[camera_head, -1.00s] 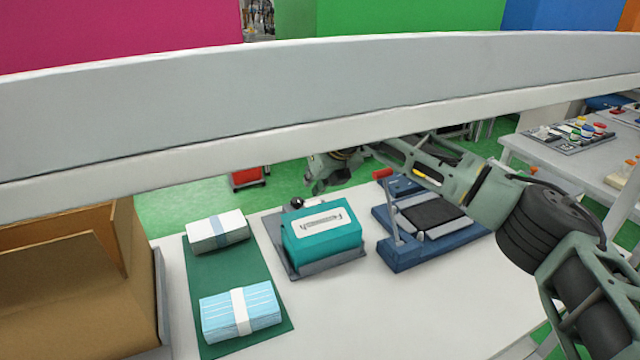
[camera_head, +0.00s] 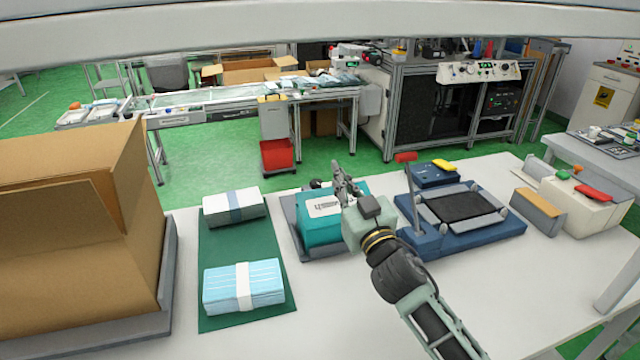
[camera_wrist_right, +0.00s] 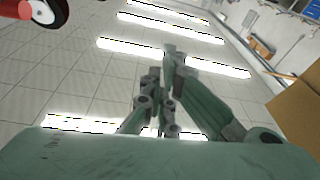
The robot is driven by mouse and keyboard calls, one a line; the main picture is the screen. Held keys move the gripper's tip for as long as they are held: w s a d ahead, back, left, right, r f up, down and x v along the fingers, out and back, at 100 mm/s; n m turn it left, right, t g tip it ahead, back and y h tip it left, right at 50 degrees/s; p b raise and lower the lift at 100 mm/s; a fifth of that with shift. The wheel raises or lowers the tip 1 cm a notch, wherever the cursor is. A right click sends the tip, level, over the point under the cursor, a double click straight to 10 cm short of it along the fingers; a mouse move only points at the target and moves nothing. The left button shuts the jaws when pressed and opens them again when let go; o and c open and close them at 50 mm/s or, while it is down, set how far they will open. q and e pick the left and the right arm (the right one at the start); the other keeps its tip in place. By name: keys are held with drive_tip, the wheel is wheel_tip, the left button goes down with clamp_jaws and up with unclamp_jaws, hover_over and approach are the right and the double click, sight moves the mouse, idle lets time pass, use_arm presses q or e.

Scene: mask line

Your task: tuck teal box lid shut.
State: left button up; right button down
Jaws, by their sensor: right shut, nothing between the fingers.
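The teal box (camera_head: 318,232) stands on a grey tray (camera_head: 292,215) in the middle of the white table. A white label (camera_head: 322,206) is on its top; the right part of the box is hidden behind my right gripper. The top looks flat, but I cannot tell whether its lid edge is tucked in. My right gripper (camera_head: 342,172) is shut and empty, in front of or above the box's right side, fingers pointing up in the picture. I cannot tell if it touches the box. In the right wrist view its fingers (camera_wrist_right: 165,85) are seen against the ceiling. My left gripper is out of view.
A green mat (camera_head: 225,247) with a white bundle (camera_head: 233,207) and a blue mask stack (camera_head: 243,288) lies left of the box. A large brown carton (camera_head: 75,240) stands at far left. A blue sealer-like device (camera_head: 465,235) is close on the right. The front table middle is clear.

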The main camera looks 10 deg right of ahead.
wheel_tip(320, 180, down, 4)
drive_tip(key=s+d+r+m+g+h, duration=0.1)
drive_tip(key=d+m, duration=0.1)
drive_tip(key=d, duration=0.1)
drive_tip(key=p, duration=0.1)
hover_over(336, 204)
drive_tip(key=w, duration=0.1)
drive_tip(key=shift+d+r, duration=0.1)
drive_tip(key=shift+d, duration=0.3)
drive_tip(key=shift+w+a+f, duration=0.1)
drive_tip(key=shift+w+f, duration=0.2)
drive_tip(key=shift+f, duration=0.35)
drive_tip(key=shift+w+f, duration=0.3)
drive_tip(key=shift+f, duration=0.3)
drive_tip(key=shift+w+f+b, duration=0.25)
drive_tip(key=shift+f+b, duration=0.1)
drive_tip(key=shift+f, duration=0.4)
